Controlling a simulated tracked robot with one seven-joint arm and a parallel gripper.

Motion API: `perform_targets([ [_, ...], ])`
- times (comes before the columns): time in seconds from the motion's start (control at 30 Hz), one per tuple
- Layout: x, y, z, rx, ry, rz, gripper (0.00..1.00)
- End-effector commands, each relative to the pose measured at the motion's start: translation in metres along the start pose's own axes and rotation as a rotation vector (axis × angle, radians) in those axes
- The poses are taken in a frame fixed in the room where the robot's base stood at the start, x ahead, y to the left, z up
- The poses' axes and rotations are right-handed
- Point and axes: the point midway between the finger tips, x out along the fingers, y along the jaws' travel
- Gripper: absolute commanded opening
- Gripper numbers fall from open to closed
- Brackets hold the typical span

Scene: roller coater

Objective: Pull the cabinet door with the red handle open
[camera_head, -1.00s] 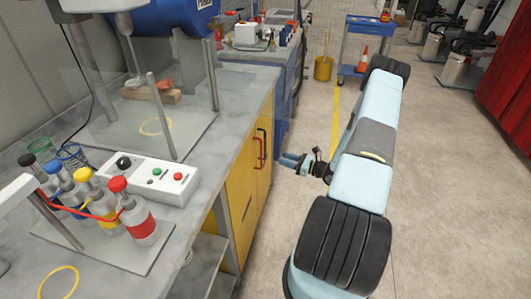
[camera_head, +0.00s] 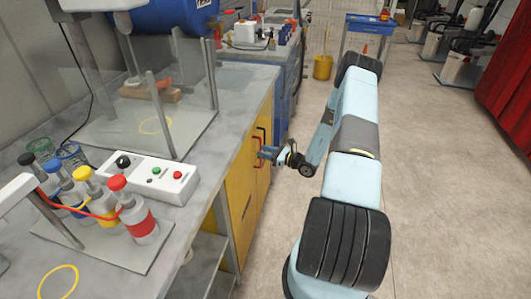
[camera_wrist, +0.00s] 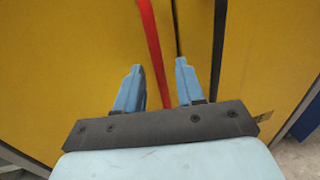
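The yellow cabinet door (camera_head: 239,195) is the nearer of two under the bench and looks shut. Its red handle (camera_head: 256,147) is a vertical bar near the seam between the doors. My gripper (camera_head: 266,152) is at the handle in the head view. In the wrist view my gripper (camera_wrist: 158,78) is open, and the red handle (camera_wrist: 150,45) runs between its two blue fingers, with a gap on both sides. Whether the fingertips reach past the bar is hard to tell.
A black handle (camera_wrist: 218,50) on the neighbouring yellow door stands just right of my right finger. The bench top (camera_head: 225,125) is above the doors and holds bottles and a control box (camera_head: 150,176). The floor (camera_head: 430,200) to the right is clear.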

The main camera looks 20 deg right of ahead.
Motion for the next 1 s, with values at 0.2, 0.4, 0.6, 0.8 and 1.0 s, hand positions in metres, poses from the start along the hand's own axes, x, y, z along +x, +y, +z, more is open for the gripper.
perform_targets([
  [0.2,0.0,0.0003,0.0,0.0,0.0,0.001,0.25],
  [0.4,0.0001,0.0004,0.0001,0.0,0.0,0.001,0.06],
  [0.6,0.0002,0.0002,0.0002,0.0,0.0,0.001,0.0],
  [0.8,0.0003,0.0001,0.0002,-0.001,0.0,0.001,0.0],
  [1.0,-0.0008,-0.0007,0.0003,-0.001,0.0,-0.001,0.0],
])
